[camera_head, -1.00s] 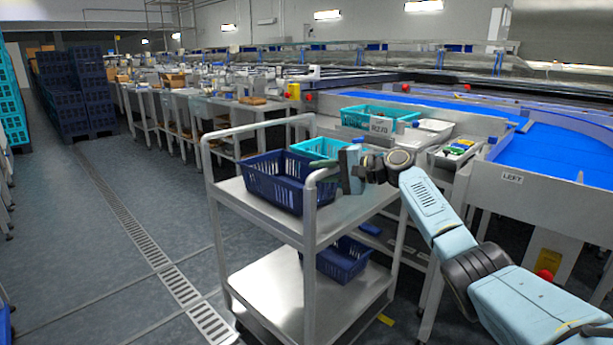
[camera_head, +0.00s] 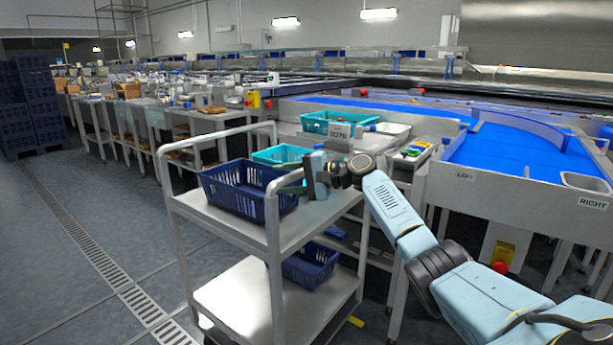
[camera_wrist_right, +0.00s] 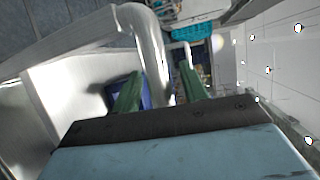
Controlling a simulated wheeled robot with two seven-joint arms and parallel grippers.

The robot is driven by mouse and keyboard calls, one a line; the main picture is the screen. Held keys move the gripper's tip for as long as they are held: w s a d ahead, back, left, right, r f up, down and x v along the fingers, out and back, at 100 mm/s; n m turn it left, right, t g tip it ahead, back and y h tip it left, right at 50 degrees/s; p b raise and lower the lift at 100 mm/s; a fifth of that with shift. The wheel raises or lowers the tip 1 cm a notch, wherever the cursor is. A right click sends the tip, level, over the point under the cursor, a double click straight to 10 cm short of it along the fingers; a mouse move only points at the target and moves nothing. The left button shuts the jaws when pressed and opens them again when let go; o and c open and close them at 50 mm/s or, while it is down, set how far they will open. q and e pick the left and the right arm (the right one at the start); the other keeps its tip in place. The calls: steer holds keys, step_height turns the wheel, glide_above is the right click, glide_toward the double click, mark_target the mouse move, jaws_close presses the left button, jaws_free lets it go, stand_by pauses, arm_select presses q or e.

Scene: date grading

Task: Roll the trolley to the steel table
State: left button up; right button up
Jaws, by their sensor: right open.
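The trolley (camera_head: 233,315) is a pale metal cart with two shelves and tubular handles, in the middle of the head view. A dark blue basket (camera_head: 240,190) stands on its top shelf and another dark blue basket (camera_head: 312,266) on its lower shelf. My right gripper (camera_head: 290,188) is at the trolley's near handle. In the right wrist view its green fingers (camera_wrist_right: 158,90) are apart, with the handle tube (camera_wrist_right: 150,50) between them; contact is not clear. A steel table (camera_head: 385,150) stands behind the trolley. My left gripper is not in view.
A teal crate (camera_head: 330,122) and a white label sit on that table. A blue conveyor (camera_head: 510,155) with a metal side lies to the right. Dark stacked crates (camera_head: 35,105) stand far left. Grey floor with a drain grate (camera_head: 95,255) is open left of the trolley.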

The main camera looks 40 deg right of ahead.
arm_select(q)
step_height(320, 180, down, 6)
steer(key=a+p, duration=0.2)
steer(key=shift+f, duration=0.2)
arm_select(e)
steer(key=v, duration=1.2)
steer(key=shift+d+r, duration=0.2)
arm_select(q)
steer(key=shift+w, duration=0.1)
arm_select(e)
steer(key=shift+s, duration=0.15)
